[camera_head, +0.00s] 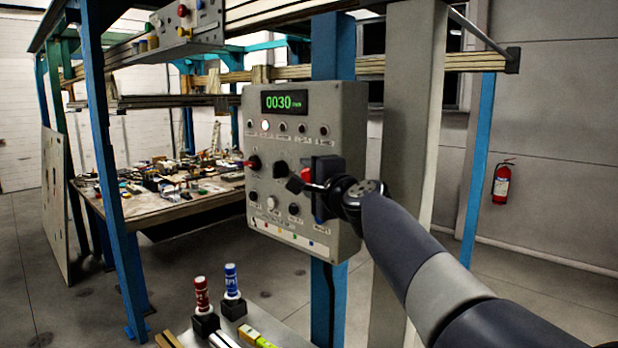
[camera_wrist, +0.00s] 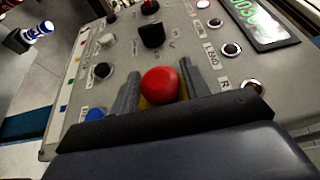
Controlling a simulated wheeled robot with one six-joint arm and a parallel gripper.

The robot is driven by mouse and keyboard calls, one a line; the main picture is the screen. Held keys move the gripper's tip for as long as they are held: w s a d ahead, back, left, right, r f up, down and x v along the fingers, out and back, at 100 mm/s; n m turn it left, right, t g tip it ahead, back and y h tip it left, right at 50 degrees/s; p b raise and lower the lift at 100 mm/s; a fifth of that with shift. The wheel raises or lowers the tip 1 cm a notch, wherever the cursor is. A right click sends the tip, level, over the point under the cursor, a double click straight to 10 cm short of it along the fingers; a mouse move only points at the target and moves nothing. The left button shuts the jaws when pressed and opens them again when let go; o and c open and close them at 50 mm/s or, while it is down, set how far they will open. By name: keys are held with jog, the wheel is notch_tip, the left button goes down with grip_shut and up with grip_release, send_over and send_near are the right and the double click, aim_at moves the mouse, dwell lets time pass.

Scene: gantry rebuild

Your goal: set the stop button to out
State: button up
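The stop button is a round red mushroom cap (camera_wrist: 160,85) over a yellow base on the grey control box. In the wrist view it sits between the two fingers of my gripper (camera_wrist: 160,88), one finger on each side. The fingers are apart; I cannot tell whether they touch the cap. In the head view my gripper (camera_head: 316,185) is at the right side of the box front, and part of the red button (camera_head: 306,174) shows beside it. Whether the button is pressed in or out is not clear.
The control box (camera_head: 340,110) has a green display (camera_head: 284,102) reading 0030. A red-handled switch (camera_head: 253,162), a black knob (camera_head: 280,168) and small buttons are close by. A blue button (camera_wrist: 95,114) is beside the gripper. Red (camera_head: 202,295) and blue (camera_head: 232,282) markers stand below.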

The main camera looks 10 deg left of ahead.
grip_shut()
jog(key=shift+s+a+f, duration=0.1)
jog(key=shift+s+a, duration=0.25)
jog(key=shift+s, duration=0.1)
jog(key=shift+o, duration=1.8)
grip_release()
jog(key=shift+s, duration=0.1)
jog(key=b+v, duration=0.3)
jog(key=v, duration=0.8)
jog(key=shift+b, duration=0.3)
